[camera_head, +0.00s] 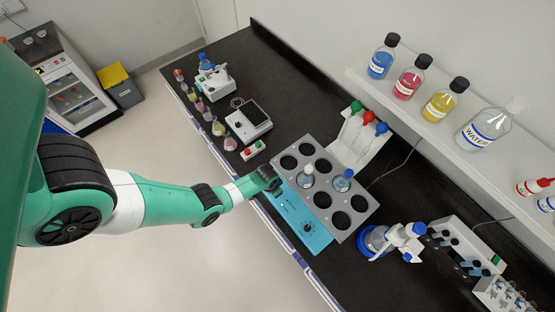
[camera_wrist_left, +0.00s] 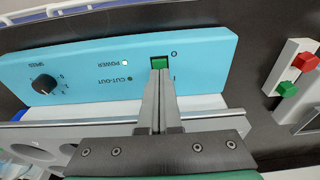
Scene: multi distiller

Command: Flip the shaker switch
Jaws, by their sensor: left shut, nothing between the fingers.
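In the left wrist view the panel (camera_wrist_left: 90,65) shows a green switch (camera_wrist_left: 160,62) beside an O mark, two small lights and a black speed knob (camera_wrist_left: 44,84). My left gripper (camera_head: 275,184) is at the switch end of the panel. In the left wrist view its closed, empty fingers (camera_wrist_left: 159,76) reach the edge of the switch and cover part of it; I cannot tell if they touch. My right gripper is not in view.
A box with red and green buttons (camera_head: 252,150) sits beside the shaker, with a hotplate-like device (camera_head: 250,120) beyond it. A shelf with coloured bottles (camera_head: 440,105) overhangs the back of the black bench.

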